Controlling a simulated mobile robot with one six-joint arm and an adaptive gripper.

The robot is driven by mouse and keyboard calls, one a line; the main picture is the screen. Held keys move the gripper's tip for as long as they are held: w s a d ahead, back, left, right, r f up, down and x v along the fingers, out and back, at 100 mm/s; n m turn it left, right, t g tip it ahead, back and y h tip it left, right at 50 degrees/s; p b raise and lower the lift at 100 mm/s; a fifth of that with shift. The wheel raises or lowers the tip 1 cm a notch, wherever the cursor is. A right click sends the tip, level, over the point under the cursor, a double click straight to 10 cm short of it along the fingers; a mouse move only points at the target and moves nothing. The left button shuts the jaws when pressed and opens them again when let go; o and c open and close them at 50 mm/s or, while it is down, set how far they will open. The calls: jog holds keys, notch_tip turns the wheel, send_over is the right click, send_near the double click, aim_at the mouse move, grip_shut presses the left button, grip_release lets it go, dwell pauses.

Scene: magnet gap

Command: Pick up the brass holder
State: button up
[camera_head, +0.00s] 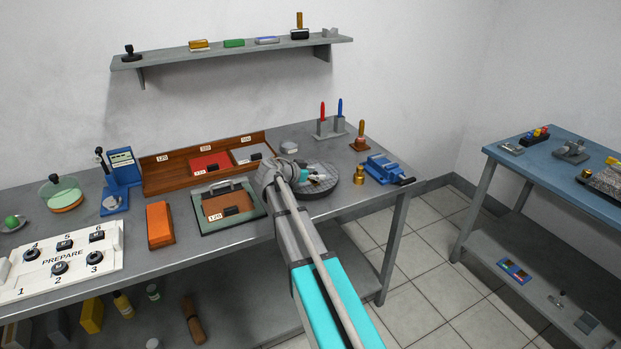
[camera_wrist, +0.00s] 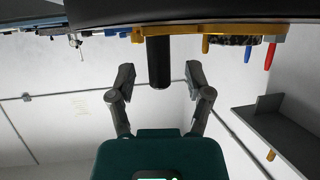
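In the wrist view, which looks upside down, a brass-coloured flat piece (camera_wrist: 180,33), which I take to be the brass holder, runs along the top. A black cylinder (camera_wrist: 158,62) projects from it and appears between my fingers. My gripper (camera_wrist: 160,78) is open, its two fingers spread to either side of the cylinder with gaps visible; I see no contact. In the head view my gripper (camera_head: 322,178) is low over the dark round plate (camera_head: 350,189). My arm and gripper hide part of that plate, and I cannot make out the holder clearly there.
A small stepped brass piece (camera_head: 359,175) and a blue vise (camera_head: 384,169) stand right of the plate. A wooden-handled tool (camera_head: 361,135) and a stand with red and blue handles (camera_head: 331,125) are behind. A green-framed tray (camera_head: 226,206) lies left. The table ends close to the right.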

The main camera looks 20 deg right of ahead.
grip_shut()
jog(key=shift+r, duration=0.15)
dwell(0.4)
notch_tip(320, 180, up, 3)
jog(key=p, duration=0.3)
jog(key=s+a+r+p, duration=0.2)
jog(key=s+r+p, duration=0.3)
jog(key=s, duration=0.1)
jog(key=s+a+r+p, duration=0.3)
jog(key=s+r+p, duration=0.1)
jog(key=s, duration=0.3)
jog(key=shift+a+r+p, duration=0.35)
jog(key=shift+r+p, duration=0.05)
jog(key=shift+p, duration=0.1)
